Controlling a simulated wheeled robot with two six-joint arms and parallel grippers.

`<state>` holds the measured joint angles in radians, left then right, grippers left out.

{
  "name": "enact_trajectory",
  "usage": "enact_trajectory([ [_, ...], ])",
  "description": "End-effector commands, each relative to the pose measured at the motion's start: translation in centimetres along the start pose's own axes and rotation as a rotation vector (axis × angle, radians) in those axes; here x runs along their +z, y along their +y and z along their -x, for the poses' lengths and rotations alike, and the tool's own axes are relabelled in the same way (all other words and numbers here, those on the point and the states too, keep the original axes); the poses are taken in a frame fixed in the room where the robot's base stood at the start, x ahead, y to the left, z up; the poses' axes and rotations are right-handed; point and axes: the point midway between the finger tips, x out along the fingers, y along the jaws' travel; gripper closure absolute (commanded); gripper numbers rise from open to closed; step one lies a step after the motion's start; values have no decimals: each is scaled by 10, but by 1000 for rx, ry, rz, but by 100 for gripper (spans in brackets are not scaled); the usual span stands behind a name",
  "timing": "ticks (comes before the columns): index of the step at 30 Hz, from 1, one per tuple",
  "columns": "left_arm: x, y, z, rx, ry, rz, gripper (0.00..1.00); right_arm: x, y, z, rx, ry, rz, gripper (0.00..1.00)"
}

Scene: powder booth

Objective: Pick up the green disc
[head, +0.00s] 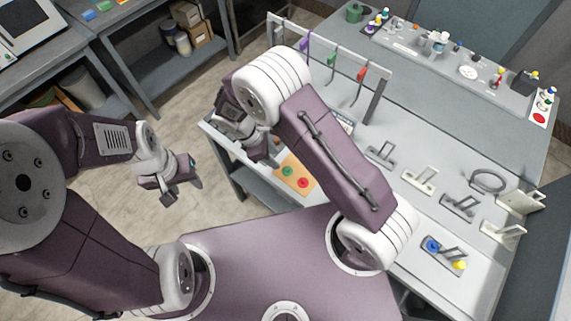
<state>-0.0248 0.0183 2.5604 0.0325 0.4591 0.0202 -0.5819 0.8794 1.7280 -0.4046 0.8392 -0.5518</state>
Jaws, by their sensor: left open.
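A small green disc (287,171) lies on an orange board (294,162) at the left end of the grey bench. A red disc (303,183) lies beside it on the same board. My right gripper (268,155) is over the bench's left end, just above and left of the board in the picture. Its fingers are partly hidden by its own arm, so I cannot tell if it is open. My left gripper (181,191) is open and empty, over the floor to the left of the bench.
A plate with a blue knob (432,246) and a yellow knob is at the front right. Open floor lies left of the bench.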

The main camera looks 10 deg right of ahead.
Motion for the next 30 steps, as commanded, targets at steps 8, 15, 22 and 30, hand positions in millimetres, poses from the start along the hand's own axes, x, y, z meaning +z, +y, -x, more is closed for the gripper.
enact_trajectory([
  [8, -2, 0, 13, 0, 0, 0, 53, 2, -1, -33, -4, -2, -3, 61],
  [15, -2, 0, 22, 0, 0, 0, 53, 5, -3, -47, -4, -2, -3, 61],
  [22, -4, 1, 36, 0, 0, 0, 53, 8, -5, -86, -3, -1, -4, 61],
  [30, -4, 1, 35, 0, 0, 0, 53, 7, -4, -92, 0, 2, -5, 63],
])
